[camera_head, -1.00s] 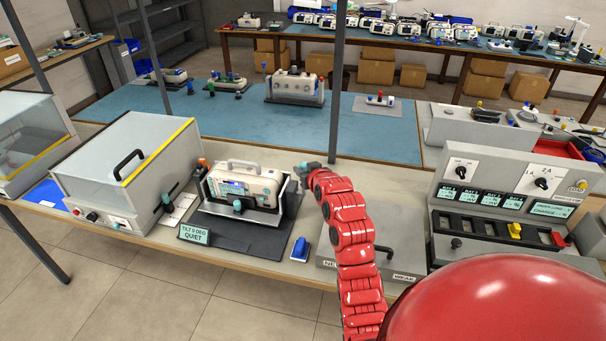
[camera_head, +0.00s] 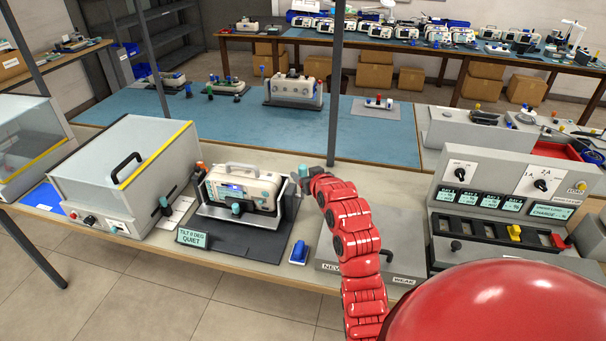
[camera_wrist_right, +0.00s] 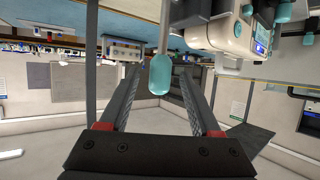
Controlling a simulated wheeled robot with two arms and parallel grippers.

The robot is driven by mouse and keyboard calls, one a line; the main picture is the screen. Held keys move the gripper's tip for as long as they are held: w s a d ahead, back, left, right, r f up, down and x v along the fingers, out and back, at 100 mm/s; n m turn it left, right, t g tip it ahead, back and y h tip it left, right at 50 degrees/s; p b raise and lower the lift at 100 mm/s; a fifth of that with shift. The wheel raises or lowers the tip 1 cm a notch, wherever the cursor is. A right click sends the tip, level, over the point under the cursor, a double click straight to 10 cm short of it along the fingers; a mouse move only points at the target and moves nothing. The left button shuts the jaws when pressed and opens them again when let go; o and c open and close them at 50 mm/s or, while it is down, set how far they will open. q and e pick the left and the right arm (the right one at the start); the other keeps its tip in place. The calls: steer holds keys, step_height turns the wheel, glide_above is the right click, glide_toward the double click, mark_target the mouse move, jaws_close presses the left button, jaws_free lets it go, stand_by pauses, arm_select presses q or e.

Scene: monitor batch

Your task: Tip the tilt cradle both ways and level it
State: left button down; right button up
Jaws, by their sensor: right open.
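The tilt cradle (camera_head: 283,208) stands on the bench on a dark base, with a white monitor (camera_head: 252,187) in it that looks about level. A sign (camera_head: 193,239) in front reads "TILT 0 DEG QUIET". The monitor also shows at the upper right of the right wrist view (camera_wrist_right: 215,37). My right gripper (camera_head: 305,178) is at the cradle's right side. In the right wrist view its open fingers (camera_wrist_right: 158,82) lie on either side of a teal knob (camera_wrist_right: 160,74) on a grey rod, with gaps showing. My left gripper is not in view.
A clear-lidded box (camera_head: 120,165) stands close left of the cradle. A blue item (camera_head: 299,252) lies in front to the right. A grey flat box (camera_head: 335,250) lies under my right arm, and a charger panel (camera_head: 500,200) stands further right.

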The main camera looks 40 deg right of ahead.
steer(key=p+v, duration=0.7)
steer(key=v, duration=0.8)
steer(key=shift+p, duration=0.35)
steer(key=shift+f, duration=0.1)
